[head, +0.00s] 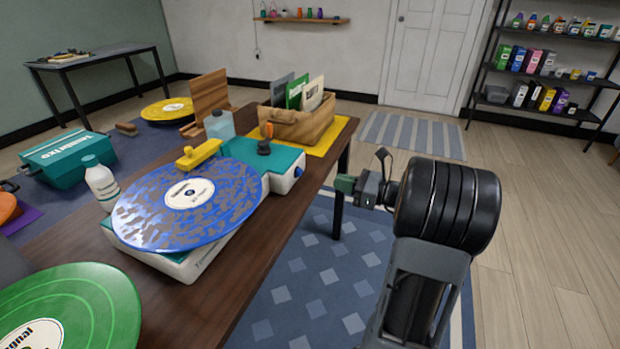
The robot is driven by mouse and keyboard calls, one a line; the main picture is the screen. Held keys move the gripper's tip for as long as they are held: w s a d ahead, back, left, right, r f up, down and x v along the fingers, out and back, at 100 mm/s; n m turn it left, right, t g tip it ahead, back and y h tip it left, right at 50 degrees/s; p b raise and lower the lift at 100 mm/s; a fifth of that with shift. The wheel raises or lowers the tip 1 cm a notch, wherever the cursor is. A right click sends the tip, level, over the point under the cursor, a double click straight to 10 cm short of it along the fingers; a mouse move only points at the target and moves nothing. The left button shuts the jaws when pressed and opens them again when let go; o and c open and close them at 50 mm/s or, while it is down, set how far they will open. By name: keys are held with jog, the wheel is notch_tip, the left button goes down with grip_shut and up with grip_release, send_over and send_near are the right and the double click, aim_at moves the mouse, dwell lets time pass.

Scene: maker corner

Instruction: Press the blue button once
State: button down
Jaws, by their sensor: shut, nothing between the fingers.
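A small blue button (298,172) shows on the right end face of a white and teal turntable-like machine (285,184). The machine stands on the dark wooden table and carries a blue, patchy record (188,204). A gap shows between the tips and the button. The gripper is shut and holds nothing.
A teal case (68,160) lies at left. The floor right of the table is open.

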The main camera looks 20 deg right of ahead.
aim_at(310, 186)
jog(key=b+x, duration=0.2)
jog(key=x, duration=0.7)
jog(key=shift+w, duration=0.1)
